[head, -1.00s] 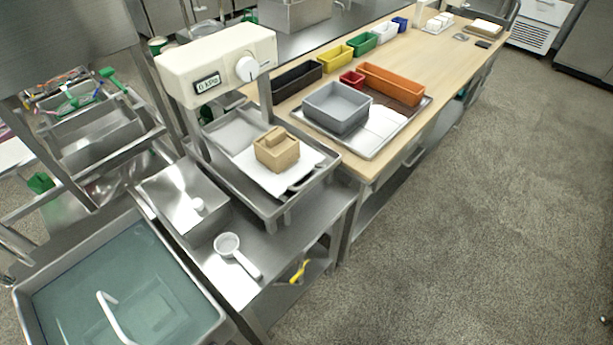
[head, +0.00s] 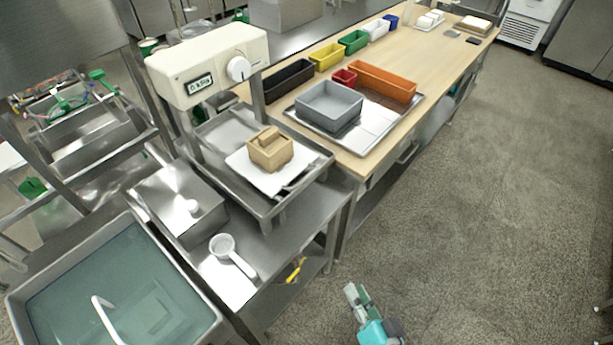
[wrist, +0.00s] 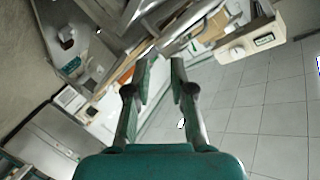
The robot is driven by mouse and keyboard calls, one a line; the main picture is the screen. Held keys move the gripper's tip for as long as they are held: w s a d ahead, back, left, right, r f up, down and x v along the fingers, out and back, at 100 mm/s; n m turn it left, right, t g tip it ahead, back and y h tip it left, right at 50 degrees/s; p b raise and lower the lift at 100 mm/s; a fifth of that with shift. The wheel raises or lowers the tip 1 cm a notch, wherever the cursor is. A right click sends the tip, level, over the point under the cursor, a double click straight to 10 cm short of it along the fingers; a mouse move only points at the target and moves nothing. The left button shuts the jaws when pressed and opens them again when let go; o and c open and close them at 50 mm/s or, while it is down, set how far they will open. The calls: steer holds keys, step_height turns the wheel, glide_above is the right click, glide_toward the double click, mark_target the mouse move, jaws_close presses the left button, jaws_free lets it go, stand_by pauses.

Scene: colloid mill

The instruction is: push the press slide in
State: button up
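The press (head: 208,62) has a cream head with a display and a white knob, on steel posts at centre left. Under it is a steel tray, which looks like the press slide (head: 312,172). On it lie a white sheet (head: 262,180) and a tan block (head: 270,150). I cannot tell how far out the slide stands. My gripper (head: 355,294) is over the floor, in front of and apart from the bench. In the wrist view its two fingers (wrist: 160,75) are apart with nothing between them. The cream head also shows there (wrist: 262,38), upper right.
A water basin (head: 125,285) is at lower left. A wooden bench (head: 405,75) with coloured bins (head: 380,82) runs to the back. The floor at right is clear.

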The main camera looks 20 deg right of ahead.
steer(key=w+r+m, duration=0.2)
steer(key=w+m, duration=0.2)
steer(key=w, duration=0.8)
steer(key=m+y, duration=0.2)
steer(key=m, duration=0.1)
glide_toward(307, 175)
steer(key=shift+t, duration=0.3)
steer(key=x, duration=0.6)
steer(key=f+x, duration=0.1)
steer(key=x, duration=0.3)
steer(key=shift+f, duration=0.1)
steer(key=shift+s, duration=0.1)
jaws_close()
